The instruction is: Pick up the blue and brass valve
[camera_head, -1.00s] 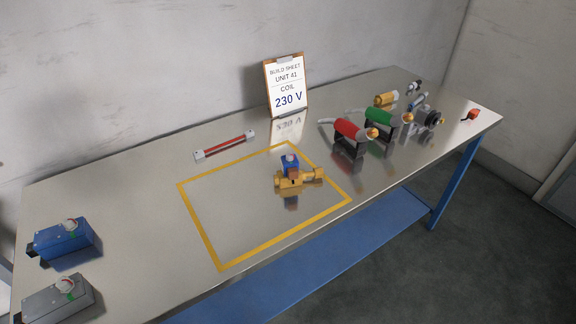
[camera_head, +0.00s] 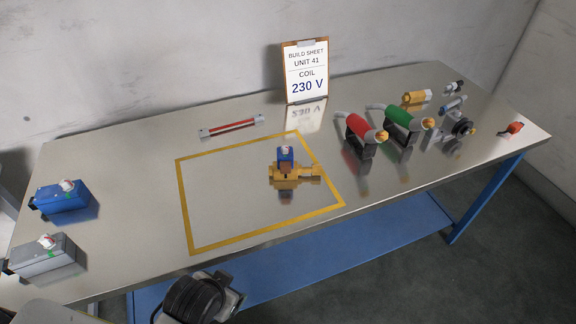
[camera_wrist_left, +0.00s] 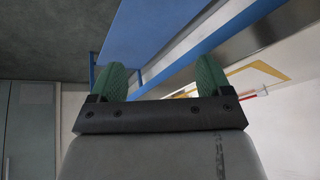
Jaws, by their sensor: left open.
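The blue and brass valve (camera_head: 288,170) stands on the steel table inside the yellow-taped rectangle (camera_head: 187,215), near its right side. Its blue block is on top of the brass body, and a brass end points right. In the left wrist view my left gripper (camera_wrist_left: 161,80) shows two green fingers spread apart with nothing between them. The valve is not visible in that view. A black and grey part of my arm (camera_head: 200,297) shows at the bottom of the head view, in front of the table's near edge. My right gripper is not in view.
A clipboard (camera_head: 306,72) reading 230 V stands behind. A red-and-silver bar (camera_head: 231,126) lies at the back. Blue (camera_head: 62,196) and grey (camera_head: 45,255) boxes sit at left. The taped area is otherwise clear.

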